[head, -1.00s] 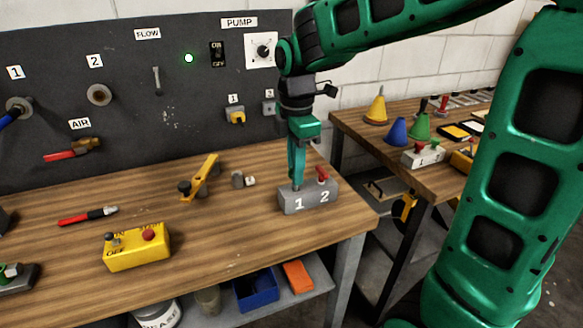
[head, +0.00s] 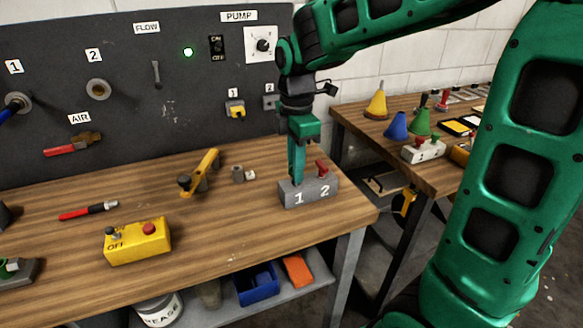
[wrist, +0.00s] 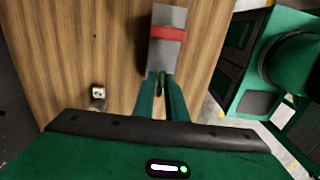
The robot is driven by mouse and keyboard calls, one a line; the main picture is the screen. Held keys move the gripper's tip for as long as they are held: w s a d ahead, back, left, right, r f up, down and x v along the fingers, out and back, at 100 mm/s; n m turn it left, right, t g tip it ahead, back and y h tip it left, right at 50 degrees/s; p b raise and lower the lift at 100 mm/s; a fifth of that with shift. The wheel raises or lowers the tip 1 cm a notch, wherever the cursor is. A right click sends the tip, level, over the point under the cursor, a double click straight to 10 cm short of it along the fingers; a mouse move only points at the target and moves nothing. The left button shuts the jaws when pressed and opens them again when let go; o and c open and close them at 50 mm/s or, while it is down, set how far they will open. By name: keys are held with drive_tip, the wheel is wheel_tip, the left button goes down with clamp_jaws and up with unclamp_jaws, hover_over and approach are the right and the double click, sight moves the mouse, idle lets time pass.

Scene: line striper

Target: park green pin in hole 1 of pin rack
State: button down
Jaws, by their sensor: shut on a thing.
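The pin rack (head: 308,193) is a grey block marked 1 and 2, near the right front corner of the wooden bench. A red pin (head: 321,167) stands in hole 2; its red top also shows in the wrist view (wrist: 167,33). My gripper (head: 297,180) points down at hole 1, its fingertips at the rack's top. It is shut on the green pin (wrist: 160,81), of which only a sliver shows between the fingers in the wrist view. The pin's lower end and hole 1 are hidden, so I cannot tell how deep the pin sits.
A small grey fitting (head: 240,175) lies behind the rack. A second bench (head: 372,128) with coloured cones stands at the right.

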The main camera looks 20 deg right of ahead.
drive_tip(key=shift+f, duration=0.35)
drive_tip(key=c, duration=1.4)
unclamp_jaws()
drive_tip(key=shift+r, duration=0.1)
drive_tip(key=shift+r, duration=3.4)
drive_tip(key=s+d+f+m, duration=0.3)
drive_tip(key=s+d+m, duration=0.2)
drive_tip(key=s+m, duration=0.2)
drive_tip(key=s+d+f+m, duration=0.3)
drive_tip(key=s+d+m, duration=0.3)
drive_tip(key=s+m, duration=0.2)
drive_tip(key=s+d+f+m, duration=0.3)
drive_tip(key=s+d+m, duration=0.2)
drive_tip(key=s+m, duration=0.3)
drive_tip(key=shift+s+d+m, duration=0.15)
drive_tip(key=shift+d+m, duration=0.25)
drive_tip(key=shift+m, duration=0.3)
